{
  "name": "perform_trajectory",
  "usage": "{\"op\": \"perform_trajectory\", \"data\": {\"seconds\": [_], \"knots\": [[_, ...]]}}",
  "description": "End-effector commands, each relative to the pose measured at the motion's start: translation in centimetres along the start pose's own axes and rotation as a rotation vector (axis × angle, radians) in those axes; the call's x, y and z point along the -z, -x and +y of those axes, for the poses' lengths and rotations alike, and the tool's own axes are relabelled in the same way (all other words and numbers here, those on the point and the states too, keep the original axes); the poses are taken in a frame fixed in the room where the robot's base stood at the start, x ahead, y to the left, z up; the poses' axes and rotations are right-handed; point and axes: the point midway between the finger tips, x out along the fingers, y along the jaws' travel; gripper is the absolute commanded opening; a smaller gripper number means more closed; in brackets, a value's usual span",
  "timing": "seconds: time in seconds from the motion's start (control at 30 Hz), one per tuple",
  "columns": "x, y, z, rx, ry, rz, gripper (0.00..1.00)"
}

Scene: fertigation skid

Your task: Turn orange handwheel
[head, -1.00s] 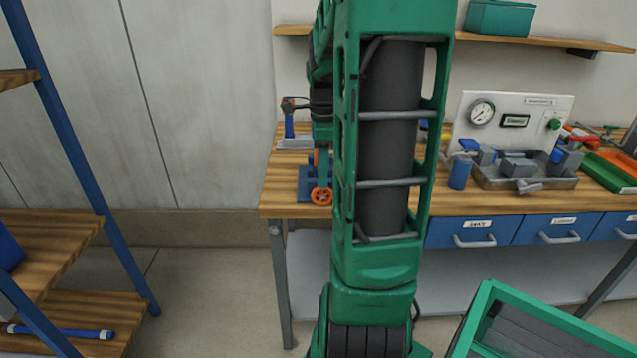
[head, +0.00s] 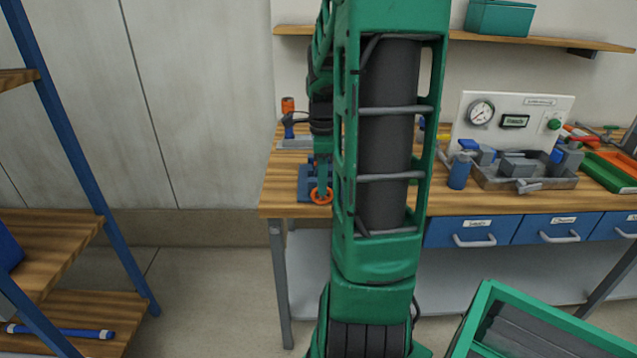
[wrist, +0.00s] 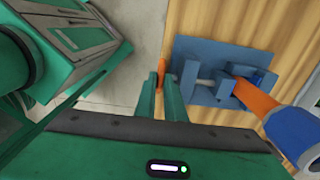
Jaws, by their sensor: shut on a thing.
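The orange handwheel (head: 321,204) is at the front of a blue mount (head: 305,183), near the left front edge of the workbench. My gripper (head: 321,184) comes down onto it from above. In the wrist view, my green gripper fingers (wrist: 162,98) are closed around the wheel, and only a small orange part of the wheel (wrist: 161,77) shows between them. The blue mount (wrist: 205,52) lies to the right of the fingers, with a grey shaft running through its blocks. The fingers hide most of the wheel in the wrist view.
An orange and blue piece (wrist: 255,98) stands close to the right of the fingers in the wrist view. A grey tray (head: 530,180) with parts, a blue bottle (head: 459,173) and a gauge panel (head: 490,140) stand farther right. A blue-framed shelf (head: 85,160) is at the left.

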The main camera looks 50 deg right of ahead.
Motion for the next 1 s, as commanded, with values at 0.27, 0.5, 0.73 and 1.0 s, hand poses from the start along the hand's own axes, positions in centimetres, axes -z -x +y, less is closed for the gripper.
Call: {"op": "perform_trajectory", "data": {"seconds": [0.27,0.5,0.73,1.0], "knots": [[-0.5,0.0,-0.1,0.002,0.004,0.065,0.00],[-1.2,0.0,-0.1,0.003,0.006,0.200,0.00],[-2.0,-0.3,-0.1,0.003,0.007,0.359,0.00],[-2.9,-0.7,-0.1,0.003,0.008,0.552,0.00]]}}
